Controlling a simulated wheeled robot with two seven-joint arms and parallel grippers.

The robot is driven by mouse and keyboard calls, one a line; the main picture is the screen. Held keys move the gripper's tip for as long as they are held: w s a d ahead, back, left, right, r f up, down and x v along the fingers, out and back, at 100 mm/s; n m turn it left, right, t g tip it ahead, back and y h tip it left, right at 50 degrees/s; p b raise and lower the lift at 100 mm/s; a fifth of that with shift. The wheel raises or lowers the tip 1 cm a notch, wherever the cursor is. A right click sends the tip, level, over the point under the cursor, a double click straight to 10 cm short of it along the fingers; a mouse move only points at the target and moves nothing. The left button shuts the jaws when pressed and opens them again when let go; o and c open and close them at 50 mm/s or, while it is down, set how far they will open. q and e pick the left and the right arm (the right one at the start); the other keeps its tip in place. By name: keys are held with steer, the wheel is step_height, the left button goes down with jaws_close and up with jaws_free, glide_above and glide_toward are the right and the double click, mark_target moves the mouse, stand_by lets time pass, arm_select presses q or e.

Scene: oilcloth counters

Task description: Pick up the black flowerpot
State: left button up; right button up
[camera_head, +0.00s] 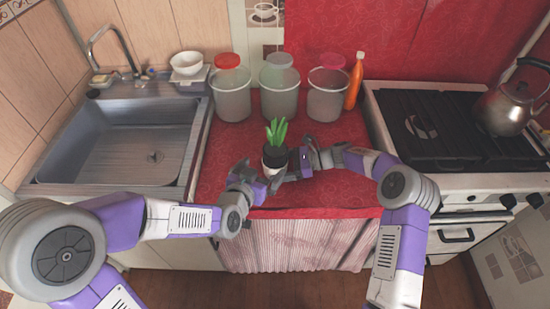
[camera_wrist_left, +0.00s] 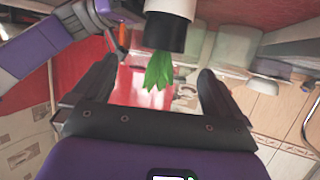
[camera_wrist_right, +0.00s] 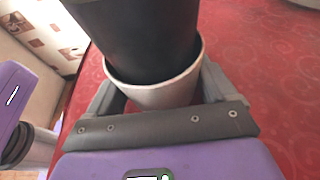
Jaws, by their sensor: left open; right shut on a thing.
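The black flowerpot (camera_head: 275,157) has a white lower part and a green plant (camera_head: 276,131). It stands upright near the front of the red counter; I cannot tell whether it touches the cloth. My right gripper (camera_head: 300,161) is shut on it from the right. In the right wrist view the pot's black wall (camera_wrist_right: 140,40) and white part (camera_wrist_right: 158,92) fill the space between the fingers. My left gripper (camera_head: 268,180) is open, close in front and to the left of the pot. In the left wrist view the pot (camera_wrist_left: 166,35) appears upside down beyond the open fingers (camera_wrist_left: 158,68).
Several lidded containers (camera_head: 279,95) and an orange bottle (camera_head: 354,82) stand at the back of the red counter (camera_head: 225,160). A sink (camera_head: 120,145) is on the left. A stove (camera_head: 440,125) with a kettle (camera_head: 506,108) is on the right.

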mark_target(271, 155)
arm_select(q)
steer(key=x, duration=1.2)
steer(key=shift+a, duration=0.35)
steer(key=shift+c, duration=0.2)
steer(key=c, duration=0.9)
steer(key=shift+c, duration=0.6)
steer(key=shift+r, duration=0.1)
step_height(271, 155, up, 10)
steer(key=shift+f, duration=0.1)
